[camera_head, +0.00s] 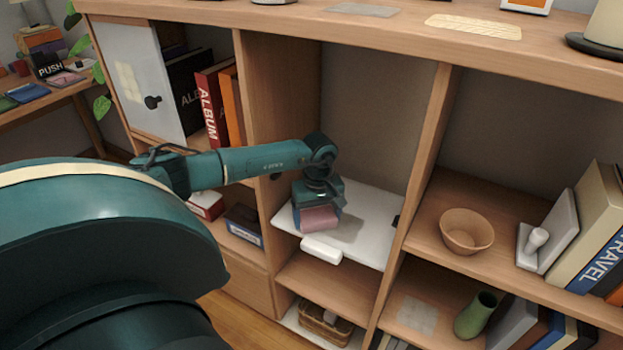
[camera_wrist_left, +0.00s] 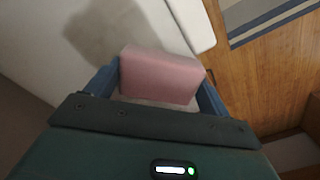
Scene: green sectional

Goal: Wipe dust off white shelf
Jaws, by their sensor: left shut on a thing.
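The white shelf (camera_head: 375,225) is a flat white panel in the middle compartment of the wooden unit, with a raised white handle-like piece (camera_head: 321,249) at its front edge. My left gripper (camera_head: 318,212) points down over the shelf's left part. It is shut on a pink block (camera_head: 319,219), which looks like a sponge or eraser. The block also shows between the fingers in the left wrist view (camera_wrist_left: 160,75). It is low over the white surface; I cannot tell if it touches. A dark patch on the white surface (camera_wrist_left: 105,30) looks like shadow. My right gripper is not in view.
Wooden dividers (camera_head: 418,160) stand on both sides of the compartment. On the right are a wooden bowl (camera_head: 467,231), a green vase (camera_head: 475,315) and books. An album (camera_head: 208,105) and a white door (camera_head: 140,75) are on the left. A basket (camera_head: 325,322) sits below.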

